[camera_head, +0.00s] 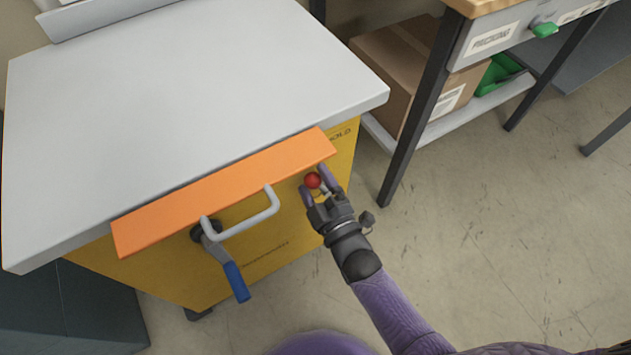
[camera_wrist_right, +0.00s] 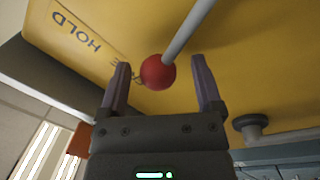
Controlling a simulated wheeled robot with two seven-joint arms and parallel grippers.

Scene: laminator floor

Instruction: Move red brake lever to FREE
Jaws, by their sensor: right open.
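The red brake lever has a red ball knob (camera_head: 312,180) on the yellow cabinet front, just below the right end of the orange panel. In the right wrist view the red knob (camera_wrist_right: 158,72) sits at the end of a grey rod (camera_wrist_right: 188,30). My right gripper (camera_head: 320,182) is open, with one purple finger on each side of the knob; gaps show at both sides in the wrist view. The word HOLD (camera_wrist_right: 76,32) is printed on the yellow face at the left of the wrist view. The word FREE cannot be read. My left gripper is out of view.
A grey U-shaped handle (camera_head: 245,222) and a blue-gripped lever (camera_head: 236,282) stick out from the cabinet, left of my right gripper. The orange panel (camera_head: 220,193) juts out above them. A workbench leg (camera_head: 420,120) stands to the right.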

